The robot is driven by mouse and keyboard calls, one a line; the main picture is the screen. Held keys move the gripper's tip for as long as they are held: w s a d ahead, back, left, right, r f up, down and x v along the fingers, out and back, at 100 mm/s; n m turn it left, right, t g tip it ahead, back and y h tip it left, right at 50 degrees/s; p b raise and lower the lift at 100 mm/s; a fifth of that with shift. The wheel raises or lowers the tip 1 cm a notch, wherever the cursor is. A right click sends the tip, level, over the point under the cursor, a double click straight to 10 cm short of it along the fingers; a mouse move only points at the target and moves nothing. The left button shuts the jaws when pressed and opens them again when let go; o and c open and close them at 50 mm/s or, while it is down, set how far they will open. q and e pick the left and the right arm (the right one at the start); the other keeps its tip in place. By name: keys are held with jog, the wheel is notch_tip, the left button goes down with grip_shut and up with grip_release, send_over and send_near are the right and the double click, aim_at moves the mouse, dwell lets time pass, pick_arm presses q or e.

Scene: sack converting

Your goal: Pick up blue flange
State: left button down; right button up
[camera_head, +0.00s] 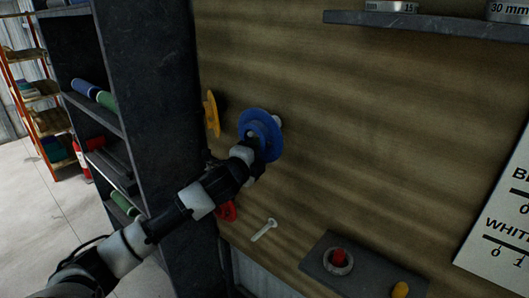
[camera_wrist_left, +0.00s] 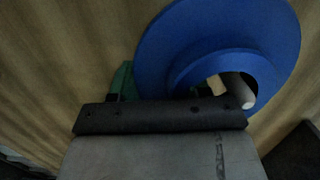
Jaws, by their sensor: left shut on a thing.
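The blue flange (camera_head: 250,119) is a round disc with a raised hub, upright against the brown wall panel. A pale peg (camera_head: 278,121) shows at its right edge. In the left wrist view the blue flange (camera_wrist_left: 215,25) fills the upper right, and a pale peg end (camera_wrist_left: 240,92) shows in its hub opening. My left gripper (camera_head: 256,143) reaches in from the left and is shut on the flange's hub at the lower side. The fingertips are mostly hidden in the left wrist view. My right gripper is not in view.
A yellow flange (camera_head: 211,113) hangs left of the blue one. A red flange (camera_head: 227,211) and a pale bolt-like piece (camera_head: 264,230) are below. A dark block (camera_head: 318,272) lies at the lower right. A dark shelf unit (camera_head: 160,90) stands close on the left.

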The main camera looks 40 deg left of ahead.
pick_arm(q)
jog(key=s+d+b, duration=0.1)
jog(key=s+b, duration=0.2)
jog(key=s, duration=1.2)
jog(key=shift+r, duration=0.2)
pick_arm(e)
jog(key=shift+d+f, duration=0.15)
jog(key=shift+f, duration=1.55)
